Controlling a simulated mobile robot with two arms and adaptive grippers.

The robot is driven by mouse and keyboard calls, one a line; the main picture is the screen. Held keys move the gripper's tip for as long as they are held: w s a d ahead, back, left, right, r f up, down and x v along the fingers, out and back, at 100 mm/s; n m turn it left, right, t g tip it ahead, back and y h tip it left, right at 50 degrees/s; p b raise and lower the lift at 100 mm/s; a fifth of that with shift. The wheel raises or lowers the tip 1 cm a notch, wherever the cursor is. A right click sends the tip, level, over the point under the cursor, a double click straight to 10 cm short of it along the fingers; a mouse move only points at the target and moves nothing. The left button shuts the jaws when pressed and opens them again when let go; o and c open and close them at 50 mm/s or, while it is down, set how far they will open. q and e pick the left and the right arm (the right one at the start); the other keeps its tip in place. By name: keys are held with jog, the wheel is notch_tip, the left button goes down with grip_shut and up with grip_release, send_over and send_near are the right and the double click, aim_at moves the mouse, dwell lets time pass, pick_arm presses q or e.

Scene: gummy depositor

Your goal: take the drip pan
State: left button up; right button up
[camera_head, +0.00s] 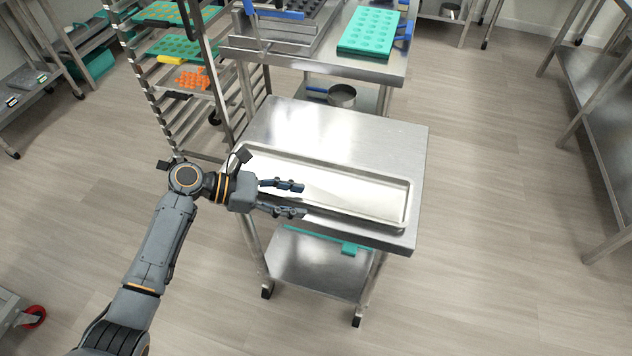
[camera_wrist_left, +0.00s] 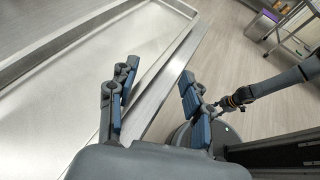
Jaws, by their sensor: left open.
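The drip pan (camera_head: 355,193), a long shallow metal tray with a raised rim, lies flat on the steel table (camera_head: 335,131). In the left wrist view the pan (camera_wrist_left: 70,80) fills the upper left. My left gripper (camera_head: 303,200) is open and empty at the pan's near long side, towards its left half. In the left wrist view the near rim runs up past the fingers of this gripper (camera_wrist_left: 158,76). I cannot tell whether they touch it. My right arm shows at the right of that view; its gripper (camera_wrist_left: 222,105) is small and partly hidden by a left finger.
A teal item (camera_head: 349,248) shows on the table's lower shelf. Behind stands another steel table with a green mold (camera_head: 369,31). A rack (camera_head: 178,91) with green molds and orange gummies stands at the back left. The floor to the right is clear up to shelving.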

aim_at(318, 203)
pick_arm(q)
jog(key=x, duration=0.5)
jog(key=shift+s+a, duration=0.1)
jog(key=shift+a, duration=0.05)
grip_shut()
